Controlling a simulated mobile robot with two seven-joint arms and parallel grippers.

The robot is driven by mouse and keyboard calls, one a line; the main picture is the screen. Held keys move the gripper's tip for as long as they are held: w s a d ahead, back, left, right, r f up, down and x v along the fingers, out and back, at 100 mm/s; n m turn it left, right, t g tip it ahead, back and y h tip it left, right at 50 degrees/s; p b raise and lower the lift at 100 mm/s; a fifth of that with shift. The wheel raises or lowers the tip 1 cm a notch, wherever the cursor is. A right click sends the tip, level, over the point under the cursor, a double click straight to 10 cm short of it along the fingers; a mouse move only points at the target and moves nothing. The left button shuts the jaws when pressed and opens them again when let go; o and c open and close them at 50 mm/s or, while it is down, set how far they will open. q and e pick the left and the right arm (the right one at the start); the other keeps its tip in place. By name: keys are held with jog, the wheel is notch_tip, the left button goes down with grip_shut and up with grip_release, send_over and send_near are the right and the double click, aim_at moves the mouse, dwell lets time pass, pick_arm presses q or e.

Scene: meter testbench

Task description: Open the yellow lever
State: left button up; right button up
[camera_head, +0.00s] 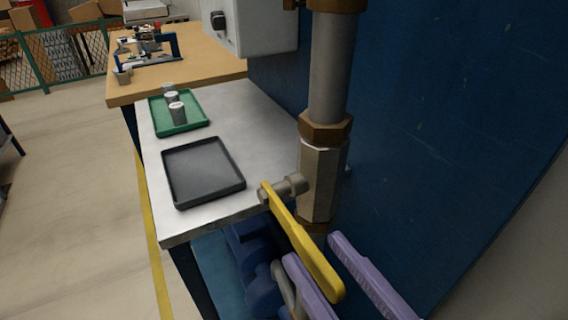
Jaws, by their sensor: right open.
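The yellow lever (301,243) is fixed by a grey stem (285,188) to the side of a metal valve body (318,180) on a vertical pipe. It slants from the stem down to the lower right. My right gripper (311,249) comes in from the bottom edge with two purple fingers. It is open, with one finger on each side of the lever's lower part in the picture. Whether the fingers touch the lever, I cannot tell. My left gripper is not in view.
A metal-topped table behind the valve holds an empty dark tray (203,204) and a green tray (196,122) with grey cylinders. A wooden bench (205,68) stands beyond. A blue panel (440,130) rises close behind the pipe. The floor (70,200) at left is clear.

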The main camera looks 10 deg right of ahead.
jog(key=shift+x, duration=1.05)
jog(key=shift+c, duration=0.2)
grip_shut()
dwell(0.4)
